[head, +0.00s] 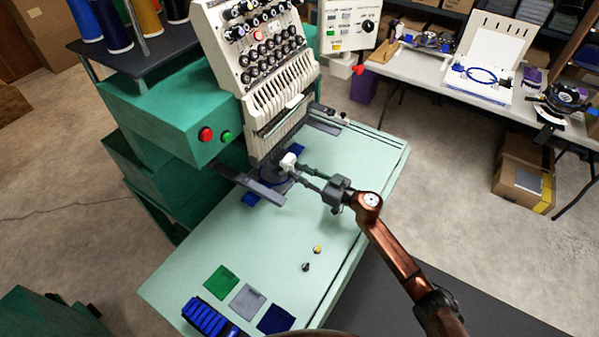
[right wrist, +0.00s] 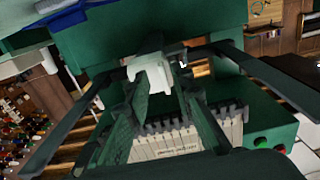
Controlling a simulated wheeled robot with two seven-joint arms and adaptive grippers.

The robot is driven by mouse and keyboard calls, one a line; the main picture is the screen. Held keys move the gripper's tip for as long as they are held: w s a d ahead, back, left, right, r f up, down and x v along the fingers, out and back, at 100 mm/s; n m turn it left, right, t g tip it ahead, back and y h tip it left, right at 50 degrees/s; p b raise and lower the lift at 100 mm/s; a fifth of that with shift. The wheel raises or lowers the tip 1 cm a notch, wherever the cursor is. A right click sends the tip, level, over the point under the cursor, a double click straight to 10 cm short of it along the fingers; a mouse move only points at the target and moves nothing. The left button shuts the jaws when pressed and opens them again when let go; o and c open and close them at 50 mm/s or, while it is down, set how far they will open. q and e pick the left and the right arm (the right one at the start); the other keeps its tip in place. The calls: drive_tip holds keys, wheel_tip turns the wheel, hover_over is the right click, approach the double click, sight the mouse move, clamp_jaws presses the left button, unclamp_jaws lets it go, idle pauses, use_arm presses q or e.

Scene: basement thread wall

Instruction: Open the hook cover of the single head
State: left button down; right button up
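The single head (head: 262,60) is the white sewing head on the green embroidery machine, with a row of needles above a dark lower arm. A small white piece (head: 288,161), which looks like the hook cover, sits at the front end of that arm. It also shows in the right wrist view as a pale block (right wrist: 152,73) at my fingertips. My right gripper (head: 299,171) reaches in from the right, its fingers apart around or just before this piece. Whether they touch it I cannot tell. The hook behind the piece is hidden. My left gripper is not in view.
The pale green table (head: 215,245) carries green, grey and navy fabric squares, a blue item and two small parts (head: 317,250). A red and a green button (head: 206,134) are on the machine's side. A white worktable and cardboard boxes (head: 524,175) stand at right.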

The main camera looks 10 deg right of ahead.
drive_tip(key=shift+s+a+r, duration=0.25)
drive_tip(key=shift+a+r, duration=0.05)
drive_tip(key=shift+a, duration=0.05)
drive_tip(key=shift+c, duration=0.5)
drive_tip(key=shift+w+d+f, duration=0.1)
drive_tip(key=shift+d+f, duration=0.05)
drive_tip(key=shift+d, duration=0.1)
drive_tip(key=c, duration=0.5)
drive_tip(key=shift+a, duration=0.1)
